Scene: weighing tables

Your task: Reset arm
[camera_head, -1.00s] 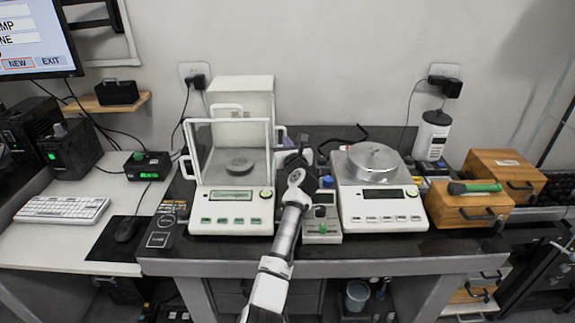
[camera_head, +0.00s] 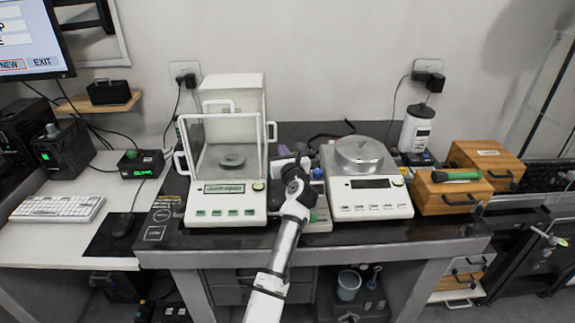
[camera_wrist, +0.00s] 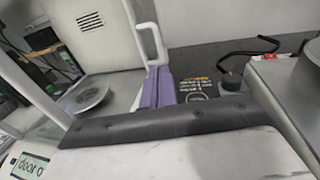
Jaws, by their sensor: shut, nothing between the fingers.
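My arm reaches up from the bottom centre of the head view, with my gripper (camera_head: 290,168) between the two balances.
A second balance (camera_head: 370,205) with a metal pan (camera_head: 360,155) stands close on the right. A small grey device (camera_head: 318,222) sits between the balances. Wooden boxes (camera_head: 450,198) are at the right; a keyboard (camera_head: 58,208) and mouse are at the left.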

